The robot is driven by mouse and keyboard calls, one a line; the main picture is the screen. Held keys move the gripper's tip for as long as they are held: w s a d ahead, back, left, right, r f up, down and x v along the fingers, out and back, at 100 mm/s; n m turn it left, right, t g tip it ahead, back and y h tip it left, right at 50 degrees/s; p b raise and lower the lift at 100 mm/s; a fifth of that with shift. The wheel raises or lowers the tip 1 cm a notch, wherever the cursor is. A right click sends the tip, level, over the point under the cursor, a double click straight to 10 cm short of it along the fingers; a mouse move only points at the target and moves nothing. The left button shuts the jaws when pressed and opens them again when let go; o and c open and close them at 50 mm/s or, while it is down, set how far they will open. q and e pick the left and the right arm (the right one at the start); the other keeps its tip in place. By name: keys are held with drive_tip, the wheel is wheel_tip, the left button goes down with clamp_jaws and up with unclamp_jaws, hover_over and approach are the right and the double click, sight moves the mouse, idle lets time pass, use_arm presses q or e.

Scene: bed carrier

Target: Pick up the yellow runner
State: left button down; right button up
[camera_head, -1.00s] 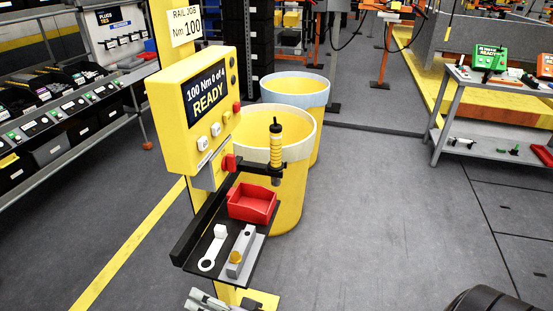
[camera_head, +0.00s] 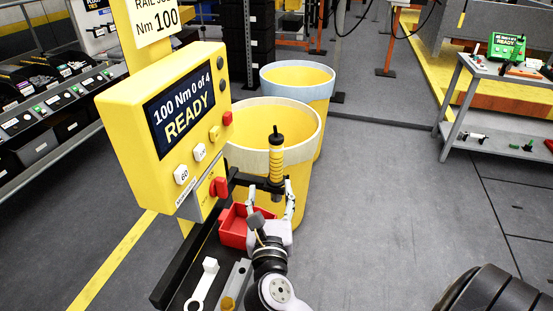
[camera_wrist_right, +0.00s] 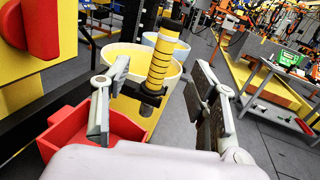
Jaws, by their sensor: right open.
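The yellow runner (camera_head: 277,163) stands upright in a black holder arm on the yellow post, with dark bands and a black top. It also shows in the right wrist view (camera_wrist_right: 164,62), between my finger pads and beyond them. My right gripper (camera_head: 271,197) is open, just in front of and below the runner's body in the head view. In the right wrist view my right gripper (camera_wrist_right: 163,78) has one finger on each side of the runner, with gaps showing. I cannot tell any contact. My left gripper is not in view.
A yellow control box (camera_head: 120,110) reading "READY" stands left of the runner. A red tray (camera_head: 232,226) sits below, partly behind my gripper. Two yellow bins (camera_head: 245,120) stand behind. A grey cart (camera_head: 460,100) is at the right; open floor lies between.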

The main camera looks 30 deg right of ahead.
drive_tip(key=p, duration=0.3)
approach(276, 155)
drive_tip(key=w, duration=0.1)
drive_tip(key=shift+m, duration=0.3)
drive_tip(key=x, duration=0.5)
drive_tip(key=shift+w+d+r+p, duration=0.1)
drive_tip(key=shift+w+p, duration=0.25)
drive_tip(key=shift+w+d+g, duration=0.1)
drive_tip(key=shift+g, duration=0.2)
drive_tip(key=shift+w+d+r, duration=0.15)
drive_tip(key=shift+w+d, duration=0.1)
drive_tip(key=p+x, duration=0.2)
drive_tip(key=x, duration=0.1)
drive_tip(key=shift+w+d, duration=0.1)
drive_tip(key=shift+d, duration=0.3)
drive_tip(key=shift+w+d, duration=0.25)
drive_tip(key=shift+w, duration=0.15)
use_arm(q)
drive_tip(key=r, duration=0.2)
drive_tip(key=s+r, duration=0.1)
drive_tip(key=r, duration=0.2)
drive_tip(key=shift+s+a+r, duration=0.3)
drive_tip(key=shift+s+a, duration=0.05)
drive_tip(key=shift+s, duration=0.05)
